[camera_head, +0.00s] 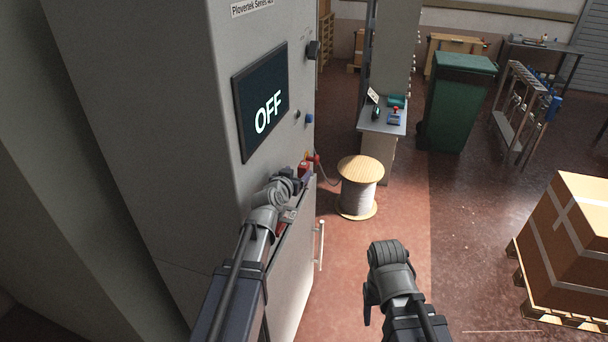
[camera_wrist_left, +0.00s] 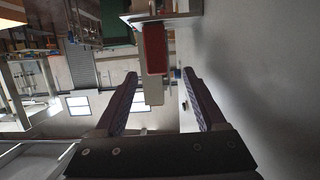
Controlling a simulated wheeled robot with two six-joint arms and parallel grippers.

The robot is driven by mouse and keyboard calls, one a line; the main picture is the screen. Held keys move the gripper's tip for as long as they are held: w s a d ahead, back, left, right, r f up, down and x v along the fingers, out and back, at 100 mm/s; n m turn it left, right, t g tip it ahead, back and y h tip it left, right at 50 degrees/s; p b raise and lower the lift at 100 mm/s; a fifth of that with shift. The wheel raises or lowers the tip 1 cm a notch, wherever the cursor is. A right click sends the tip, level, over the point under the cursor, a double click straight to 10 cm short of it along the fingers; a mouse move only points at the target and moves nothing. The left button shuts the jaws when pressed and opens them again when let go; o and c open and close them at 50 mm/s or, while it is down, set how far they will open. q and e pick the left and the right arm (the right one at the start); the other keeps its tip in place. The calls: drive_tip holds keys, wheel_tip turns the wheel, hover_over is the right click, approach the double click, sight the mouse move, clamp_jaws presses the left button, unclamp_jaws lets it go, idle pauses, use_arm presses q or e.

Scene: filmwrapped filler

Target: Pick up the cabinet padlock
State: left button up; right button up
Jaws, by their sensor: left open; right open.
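A red block-shaped thing, which looks like the cabinet padlock (camera_wrist_left: 155,50), is in the left wrist view, ahead of the fingertips and roughly in line with the gap between them. A pale flat piece (camera_wrist_left: 153,91) shows just below it. In the head view a small red thing (camera_head: 304,168) shows at the cabinet's edge, just beyond my left gripper (camera_head: 296,183). My left gripper is open and empty; its two fingers (camera_wrist_left: 160,78) stand apart in the wrist view. My right gripper (camera_head: 384,252) is out over the floor, away from the cabinet, with nothing visible in it.
The grey cabinet (camera_head: 140,90) with an OFF screen (camera_head: 262,102) stands close on the left. A door handle (camera_head: 319,245) sticks out below my left gripper. A cable spool (camera_head: 358,190) stands beyond it. A boxed pallet (camera_head: 570,240) is at right; the floor between is mostly clear.

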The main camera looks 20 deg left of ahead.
sight(301, 169)
use_arm(q)
drive_tip(key=x, duration=0.3)
drive_tip(key=b+x, duration=0.1)
drive_tip(key=x, duration=0.2)
drive_tip(key=shift+w+d+f+b, duration=0.1)
drive_tip(key=shift+w+d+b, duration=0.1)
drive_tip(key=shift+d+b, duration=0.1)
drive_tip(key=shift+s, duration=0.1)
drive_tip(key=shift+c, duration=0.3)
clamp_jaws()
drive_tip(key=shift+a, duration=0.1)
